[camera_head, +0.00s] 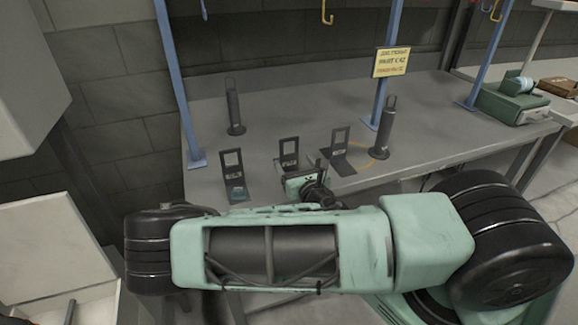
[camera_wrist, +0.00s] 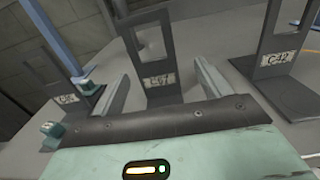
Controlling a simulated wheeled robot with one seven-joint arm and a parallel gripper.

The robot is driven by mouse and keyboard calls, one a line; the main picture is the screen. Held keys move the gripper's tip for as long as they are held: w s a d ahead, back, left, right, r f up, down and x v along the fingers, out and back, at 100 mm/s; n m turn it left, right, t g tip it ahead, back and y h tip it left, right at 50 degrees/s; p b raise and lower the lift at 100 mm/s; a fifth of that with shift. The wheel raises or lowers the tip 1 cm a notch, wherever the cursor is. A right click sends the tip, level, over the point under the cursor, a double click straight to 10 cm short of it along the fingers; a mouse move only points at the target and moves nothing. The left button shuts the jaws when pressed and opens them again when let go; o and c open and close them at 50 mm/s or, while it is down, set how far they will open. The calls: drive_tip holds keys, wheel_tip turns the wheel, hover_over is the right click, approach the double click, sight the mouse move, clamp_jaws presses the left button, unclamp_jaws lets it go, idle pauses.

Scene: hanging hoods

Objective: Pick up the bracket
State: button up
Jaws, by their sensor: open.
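Three dark L-shaped brackets with a window cut in the upright plate stand in a row along the table's front part. The middle bracket (camera_head: 289,152) also shows in the wrist view (camera_wrist: 157,62), with a pale label on its upright. My gripper (camera_wrist: 166,75) is open, one finger on each side of this bracket's plate; I cannot tell whether they touch it. In the head view my gripper (camera_head: 303,180) is partly hidden by my wrist and hides the bracket's base. The left bracket (camera_head: 232,163) and right bracket (camera_head: 341,141) stand apart from it.
A yellow sign (camera_head: 391,62) hangs at the back.

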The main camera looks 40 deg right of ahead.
sight(289, 158)
drive_tip(key=p+x, duration=0.2)
drive_tip(key=x, duration=0.2)
drive_tip(key=shift+w+a+r, duration=0.1)
drive_tip(key=shift+w, duration=0.8)
drive_tip(key=c, duration=1.4)
